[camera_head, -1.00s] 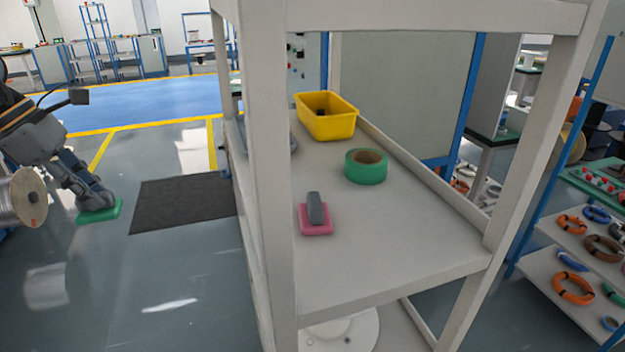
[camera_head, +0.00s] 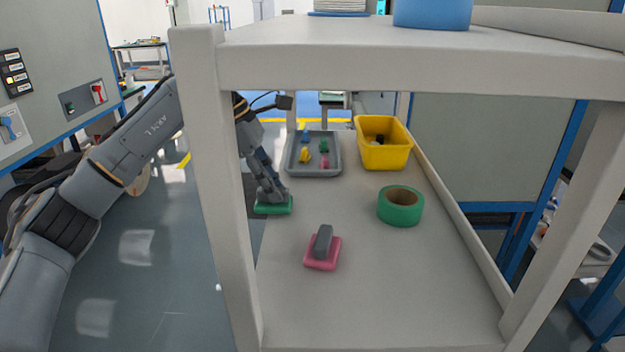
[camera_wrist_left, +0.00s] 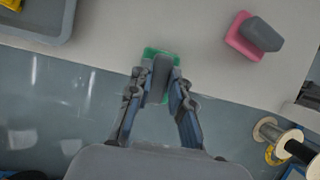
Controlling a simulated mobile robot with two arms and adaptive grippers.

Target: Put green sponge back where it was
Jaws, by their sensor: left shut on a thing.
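The green sponge (camera_head: 274,207) has a grey handle on top. My left gripper (camera_head: 270,190) is shut on that handle and holds the sponge at the left edge of the shelf. The left wrist view also shows the green sponge (camera_wrist_left: 150,53) between the fingertips of my left gripper (camera_wrist_left: 161,82), with shelf surface on its far side and floor on its near side. I cannot tell whether the sponge touches the shelf. A pink sponge (camera_head: 322,263) with a grey handle lies nearer on the shelf. My right gripper is not in view.
On the white shelf (camera_head: 400,300) are a green tape roll (camera_head: 400,205), a yellow bin (camera_head: 383,144) and a grey tray (camera_head: 331,168) with small coloured items. A white post (camera_head: 215,180) stands in front of my left arm. An upper shelf (camera_head: 400,68) lies above.

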